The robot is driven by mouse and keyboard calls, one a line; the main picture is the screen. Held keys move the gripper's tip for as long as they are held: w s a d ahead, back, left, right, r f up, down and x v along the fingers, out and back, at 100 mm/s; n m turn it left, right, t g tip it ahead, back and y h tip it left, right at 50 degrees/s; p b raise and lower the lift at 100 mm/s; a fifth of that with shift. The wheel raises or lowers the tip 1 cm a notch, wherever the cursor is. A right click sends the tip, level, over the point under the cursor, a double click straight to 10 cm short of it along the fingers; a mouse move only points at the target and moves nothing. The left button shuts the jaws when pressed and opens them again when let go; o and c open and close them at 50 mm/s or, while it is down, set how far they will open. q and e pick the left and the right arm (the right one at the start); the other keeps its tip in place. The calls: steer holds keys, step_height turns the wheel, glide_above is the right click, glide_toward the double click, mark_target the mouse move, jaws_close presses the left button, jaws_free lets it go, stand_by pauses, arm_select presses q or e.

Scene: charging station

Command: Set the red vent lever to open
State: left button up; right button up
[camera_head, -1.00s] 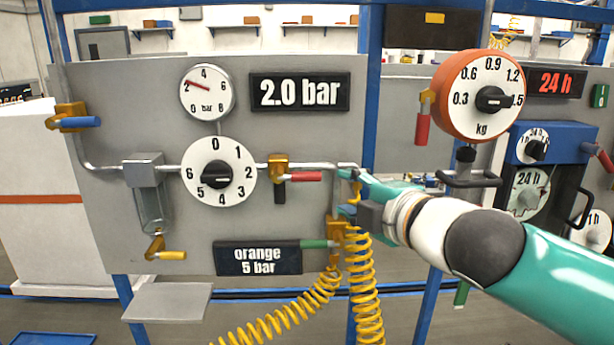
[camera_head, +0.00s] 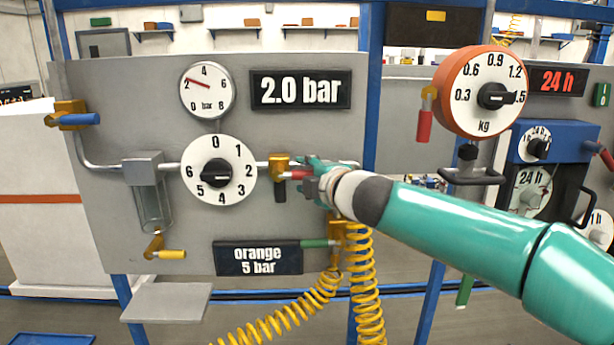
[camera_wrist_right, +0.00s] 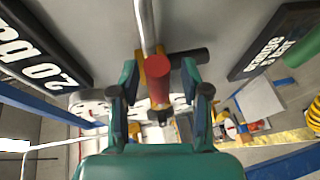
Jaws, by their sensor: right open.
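The red vent lever (camera_head: 297,175) points right from a brass valve (camera_head: 279,161) on the pipe, right of the big numbered dial. A black stub (camera_head: 280,195) hangs below the valve. My right gripper (camera_head: 308,172) is at the lever's free end, coming from the right. In the right wrist view the red lever (camera_wrist_right: 159,82) stands between the two open teal fingers (camera_wrist_right: 160,98), with a gap on each side. The brass valve (camera_wrist_right: 153,62) is just beyond it. My left gripper is not in view.
The panel holds a round dial (camera_head: 219,175), a gauge (camera_head: 207,92) and a "2.0 bar" display (camera_head: 300,91). Below my right gripper is a green-handled valve (camera_head: 320,243) with yellow coiled hoses (camera_head: 366,290). An orange kg dial (camera_head: 447,92) is at the right.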

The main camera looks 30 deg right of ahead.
jaws_close()
steer(key=shift+a+f, duration=0.1)
stand_by(0.4)
